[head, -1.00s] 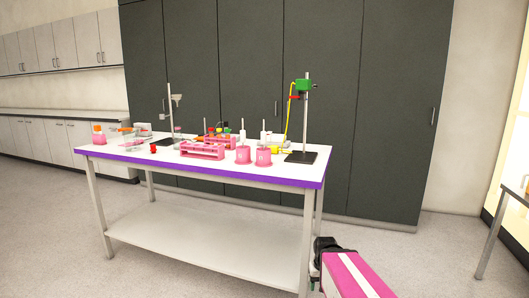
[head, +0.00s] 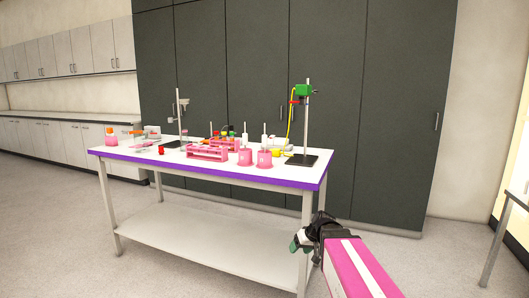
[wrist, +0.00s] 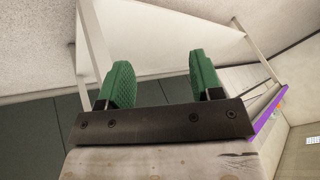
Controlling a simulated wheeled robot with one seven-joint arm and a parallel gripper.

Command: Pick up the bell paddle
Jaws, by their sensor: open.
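I cannot make out a bell paddle for certain among the small things on the table (head: 205,170). My gripper (head: 297,243) is low, beside the table's front right leg and below the tabletop. In the wrist view my gripper (wrist: 159,72) shows two green fingers wide apart with nothing between them.
A stand (head: 306,120) with a green clamp rises at the table's right end. A lower shelf (head: 205,225) is bare. Dark cabinets (head: 390,120) stand behind.

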